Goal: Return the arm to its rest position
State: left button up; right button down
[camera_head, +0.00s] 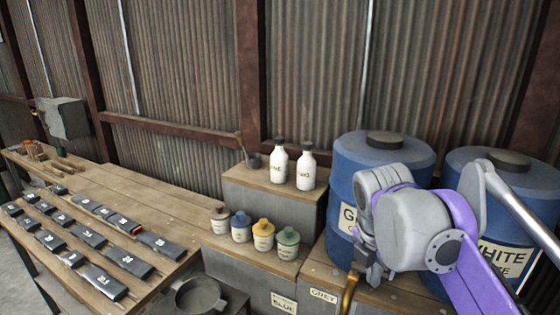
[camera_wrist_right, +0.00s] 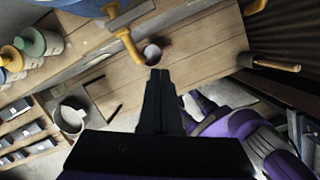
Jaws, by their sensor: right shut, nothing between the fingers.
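My right arm comes in from the right in the head view, purple and grey, bent in front of two blue drums. My right gripper (camera_head: 370,275) hangs low at its end, partly hidden by the wrist. In the right wrist view the dark fingers of my right gripper (camera_wrist_right: 160,76) are together with nothing between them. Their tips show against a wooden top (camera_wrist_right: 200,50) near a yellow tap (camera_wrist_right: 128,42). My left arm and gripper are not in view.
Blue drums (camera_head: 350,160) stand directly behind my right arm. Four small jars, including a yellow one (camera_head: 263,236), and two white bottles (camera_head: 279,165) stand left of it. A bench (camera_head: 150,200) with several numbered dark tags lies further left. A round pan (camera_head: 198,296) is at the bottom.

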jog(key=s+a+f+m+t, duration=0.1)
jog(key=s+f+m, duration=0.3)
jog(key=f+m, duration=0.4)
jog(key=s+a+f+m+t+y, duration=0.1)
jog(key=s+f+m, duration=0.4)
jog(key=f+m, duration=0.2)
jog(key=s+a+f+m+t+y, duration=0.1)
jog(key=s+f+m, duration=0.3)
jog(key=f+m, duration=0.4)
jog(key=shift+s+a+f+m+t, duration=0.3)
jog(key=shift+f+t, duration=0.1)
jog(key=shift+f, duration=0.2)
jog(key=c, duration=1.6)
grip_release()
